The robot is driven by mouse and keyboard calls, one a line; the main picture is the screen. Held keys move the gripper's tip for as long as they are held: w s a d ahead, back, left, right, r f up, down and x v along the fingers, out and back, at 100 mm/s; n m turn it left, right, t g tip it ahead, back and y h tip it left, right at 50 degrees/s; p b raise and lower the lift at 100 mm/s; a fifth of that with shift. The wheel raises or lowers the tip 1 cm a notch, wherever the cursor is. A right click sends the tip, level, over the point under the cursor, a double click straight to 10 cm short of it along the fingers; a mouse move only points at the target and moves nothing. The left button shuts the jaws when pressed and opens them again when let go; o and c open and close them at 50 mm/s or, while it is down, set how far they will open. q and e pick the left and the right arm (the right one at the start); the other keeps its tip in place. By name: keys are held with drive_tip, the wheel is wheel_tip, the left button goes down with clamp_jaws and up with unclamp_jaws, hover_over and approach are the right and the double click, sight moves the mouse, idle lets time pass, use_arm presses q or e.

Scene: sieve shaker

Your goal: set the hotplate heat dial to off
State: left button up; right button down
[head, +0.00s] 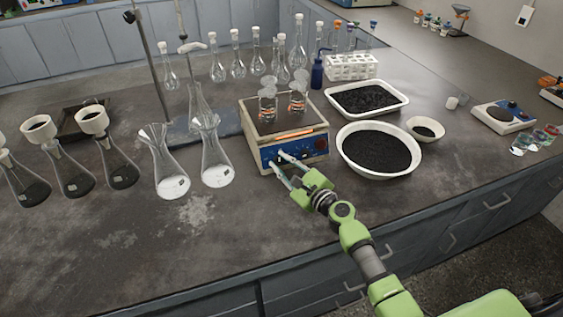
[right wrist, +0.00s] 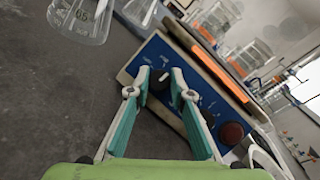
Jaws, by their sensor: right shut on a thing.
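The hotplate (head: 293,150) stands on the bench, a beige box with a blue front panel (right wrist: 215,105) and two beakers (head: 268,103) on top. In the right wrist view, a black dial (right wrist: 159,80) sits on the panel between the fingertips of my right gripper (right wrist: 158,82). The right gripper is shut on this dial. In the head view, the right gripper (head: 282,165) reaches the panel from the front and its fingers partly cover it. The dial's pointer setting is too small to read. My left gripper is not in view.
A red-brown knob (right wrist: 231,133) is lower on the panel. A flask (head: 214,155) stands close left of the hotplate. A round white bowl (head: 345,168) of dark grains stands close right, with a white tray (head: 332,92) behind. The bench front is clear.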

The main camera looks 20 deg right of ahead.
drive_tip(key=n+g+p, duration=0.1)
drive_tip(key=n, duration=0.1)
drive_tip(key=n+g+y, duration=0.1)
drive_tip(key=n, duration=0.2)
drive_tip(key=shift+d+r+p, duration=0.1)
drive_tip(key=shift+r+p, duration=0.05)
drive_tip(key=shift+p, duration=0.25)
drive_tip(key=n+p, duration=0.1)
drive_tip(key=n, duration=0.1)
drive_tip(key=n+g+p, duration=0.1)
drive_tip(key=n, duration=0.1)
drive_tip(key=shift+r+g, duration=0.1)
drive_tip(key=shift+g, duration=0.2)
drive_tip(key=n+g+p, duration=0.1)
drive_tip(key=n+p, duration=0.1)
drive_tip(key=n+g+h+p, duration=0.1)
drive_tip(key=n+p, duration=0.1)
drive_tip(key=n, duration=0.1)
drive_tip(key=shift+r+n+p, duration=0.1)
drive_tip(key=shift+n+p, duration=0.2)
drive_tip(key=shift+n+g+h+p, duration=0.3)
drive_tip(key=shift+n+p, duration=0.5)
drive_tip(key=shift+n, duration=0.1)
drive_tip(key=shift+f, duration=0.2)
drive_tip(key=c, duration=1.8)
unclamp_jaws()
drive_tip(key=shift+w, duration=0.1)
drive_tip(key=shift+r, duration=0.1)
